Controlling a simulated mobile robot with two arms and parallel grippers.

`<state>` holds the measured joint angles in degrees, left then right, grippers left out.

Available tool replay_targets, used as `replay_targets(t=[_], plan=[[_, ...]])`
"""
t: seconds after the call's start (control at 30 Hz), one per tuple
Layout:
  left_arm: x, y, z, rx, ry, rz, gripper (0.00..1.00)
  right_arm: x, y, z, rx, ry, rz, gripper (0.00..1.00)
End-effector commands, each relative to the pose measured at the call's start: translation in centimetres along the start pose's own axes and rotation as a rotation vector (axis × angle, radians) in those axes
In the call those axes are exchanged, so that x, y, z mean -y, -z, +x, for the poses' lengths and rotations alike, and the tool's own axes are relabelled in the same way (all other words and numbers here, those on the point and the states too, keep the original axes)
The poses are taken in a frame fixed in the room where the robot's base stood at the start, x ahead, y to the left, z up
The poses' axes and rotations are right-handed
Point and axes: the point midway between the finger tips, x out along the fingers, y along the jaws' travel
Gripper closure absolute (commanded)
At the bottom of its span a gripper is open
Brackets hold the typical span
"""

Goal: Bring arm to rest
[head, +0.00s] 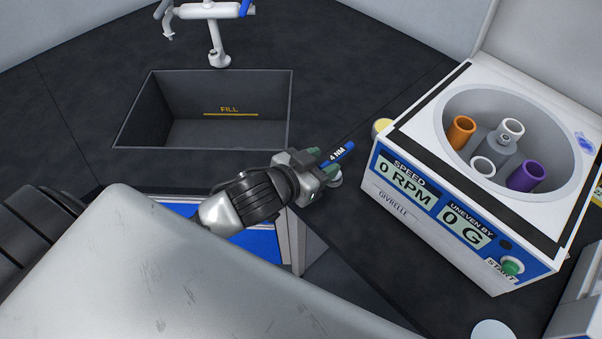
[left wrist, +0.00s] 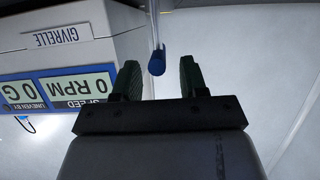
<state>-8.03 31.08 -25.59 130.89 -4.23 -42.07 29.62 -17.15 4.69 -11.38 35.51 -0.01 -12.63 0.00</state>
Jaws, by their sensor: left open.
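My left gripper (head: 324,162) reaches over the dark worktop, between the sink and the centrifuge. Its green-padded fingers are apart, and they also show in the left wrist view (left wrist: 159,70). A blue tool marked "4 NM" (head: 342,153) is right at the fingertips in the head view. In the left wrist view a blue-ended thin rod (left wrist: 156,64) appears in line with the gap between the fingers, with no finger visibly closed on it. My left arm comes in from the left. My right gripper is not in view.
The open centrifuge (head: 412,203) stands close to the right, with orange (head: 460,131), purple (head: 526,176) and white tubes in its bowl. A sink (head: 132,113) with a tap (head: 216,45) lies at the back left. A yellow item (head: 381,126) is partly hidden behind the centrifuge.

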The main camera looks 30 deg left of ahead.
Motion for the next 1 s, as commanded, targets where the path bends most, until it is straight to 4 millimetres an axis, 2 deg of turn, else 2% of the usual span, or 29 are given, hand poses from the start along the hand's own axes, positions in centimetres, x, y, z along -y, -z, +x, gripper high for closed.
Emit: replay_targets(t=[0.1,0.3,0.47,0.67,0.77,1.0], plan=[[0.1,-0.3,-2.7,0.003,0.000,0.000,0.57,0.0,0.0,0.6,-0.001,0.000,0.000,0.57],[0.2,-0.2,-5.7,0.003,0.001,0.000,0.57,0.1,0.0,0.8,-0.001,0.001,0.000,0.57],[0.2,-0.1,-6.6,0.001,0.001,0.001,0.57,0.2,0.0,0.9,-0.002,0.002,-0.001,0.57],[0.3,-0.3,-6.7,0.009,0.008,-0.002,0.57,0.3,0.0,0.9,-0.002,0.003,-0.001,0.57],[0.7,-1.6,-6.8,0.077,0.054,-0.013,0.57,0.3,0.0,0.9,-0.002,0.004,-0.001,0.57],[1.7,-8.6,-8.8,0.454,0.190,-0.052,0.57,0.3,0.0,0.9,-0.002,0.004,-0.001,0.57]])
